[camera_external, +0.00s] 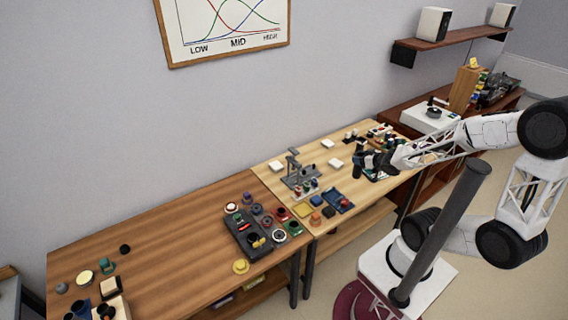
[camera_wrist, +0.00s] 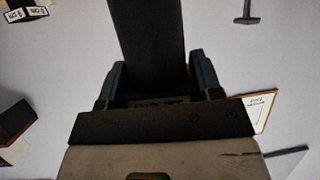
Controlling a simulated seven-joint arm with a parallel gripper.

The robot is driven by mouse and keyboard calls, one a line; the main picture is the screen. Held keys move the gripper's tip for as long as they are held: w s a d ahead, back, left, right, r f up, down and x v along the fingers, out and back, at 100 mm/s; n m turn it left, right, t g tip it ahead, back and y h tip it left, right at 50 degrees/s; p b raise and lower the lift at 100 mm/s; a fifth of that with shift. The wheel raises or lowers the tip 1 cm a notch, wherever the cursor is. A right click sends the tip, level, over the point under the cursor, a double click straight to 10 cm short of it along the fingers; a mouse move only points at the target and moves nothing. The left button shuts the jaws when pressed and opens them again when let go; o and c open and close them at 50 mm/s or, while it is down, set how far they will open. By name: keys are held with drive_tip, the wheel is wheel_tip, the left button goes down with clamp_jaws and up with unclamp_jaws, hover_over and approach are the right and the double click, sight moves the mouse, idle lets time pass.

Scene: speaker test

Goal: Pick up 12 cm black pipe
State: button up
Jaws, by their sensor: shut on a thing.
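A black pipe (camera_wrist: 150,35) fills the top middle of the wrist view, running up out of the picture between the two blue-grey fingers. My gripper (camera_wrist: 155,76) is shut on it, one finger on each side. The pipe's far end is out of this view, so I cannot tell its length. In the external view my gripper (camera_external: 368,160) is over the right part of the light wooden table, with a short dark upright piece (camera_external: 357,171) at its fingers, likely the pipe. I cannot tell whether its lower end touches the table.
The light table (camera_external: 262,160) holds a grey stand (camera_external: 299,176), white blocks (camera_external: 335,163) and a blue tray (camera_external: 340,201) near my gripper. The darker table (camera_external: 165,235) at left carries a black panel (camera_external: 245,236). A white turntable (camera_external: 430,115) stands at right. A wall shelf (camera_external: 445,45) is above.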

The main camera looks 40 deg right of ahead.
drive_tip(key=shift+r, duration=0.6)
idle(0.3)
